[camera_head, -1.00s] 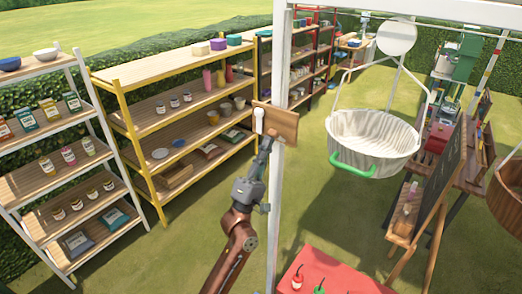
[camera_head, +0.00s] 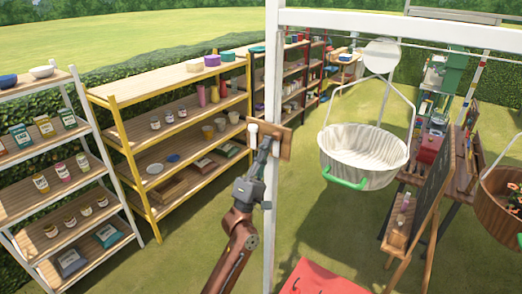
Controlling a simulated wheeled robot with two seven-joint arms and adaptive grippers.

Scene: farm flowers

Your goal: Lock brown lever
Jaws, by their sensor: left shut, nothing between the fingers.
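A brown wooden plate (camera_head: 284,143) is fixed on the white upright post (camera_head: 270,215) near the middle of the view. A small white upright piece (camera_head: 253,132) shows at its left side; I cannot tell how it joins the brown part. My left gripper (camera_head: 264,147) is just below and right of the white piece, in front of the brown plate's left part. Its fingers are small here and look closed with nothing held. Whether they touch the plate or the white piece is unclear. My right gripper is out of view.
A white basket (camera_head: 362,157) with a green handle hangs right of the post. A brown hanging basket (camera_head: 505,205) is at the right edge. A red surface (camera_head: 318,280) lies below. A yellow shelf (camera_head: 128,150) and a white shelf (camera_head: 108,190) stand at left. Grass lies between.

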